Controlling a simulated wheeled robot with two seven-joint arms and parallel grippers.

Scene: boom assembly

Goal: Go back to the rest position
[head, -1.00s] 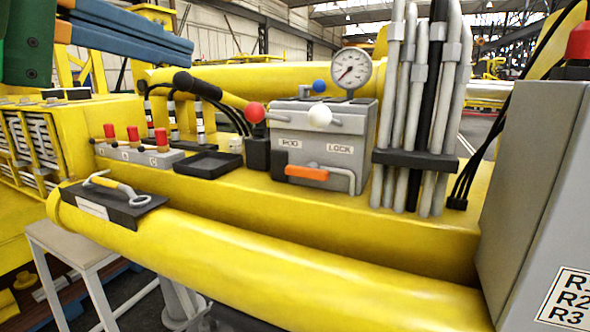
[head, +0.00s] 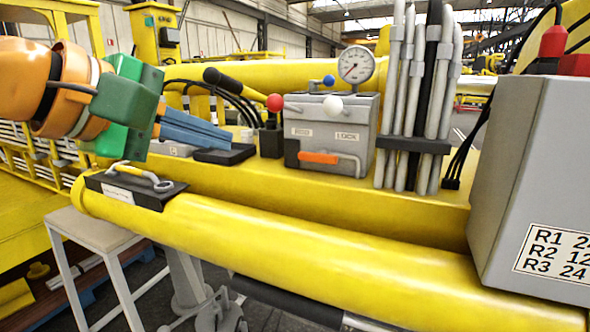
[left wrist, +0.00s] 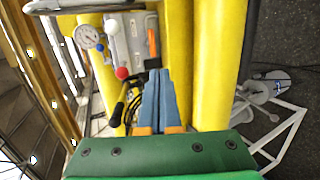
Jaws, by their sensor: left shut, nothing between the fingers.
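My left gripper (head: 194,131) comes in from the left in the head view, with an orange wrist, green body and two blue fingers. The fingers lie together with nothing between them, over the boom near a black tray (head: 228,154). In the left wrist view the shut blue fingers (left wrist: 161,97) point towards the grey valve box. My right gripper is in neither view.
The grey valve box (head: 326,134) carries a pressure gauge (head: 356,64) and an orange handle. Grey pipes (head: 409,110) stand to its right. A grey cabinet (head: 530,170) is at the right. A black pad with a wrench (head: 137,184) lies on the yellow tube (head: 300,245).

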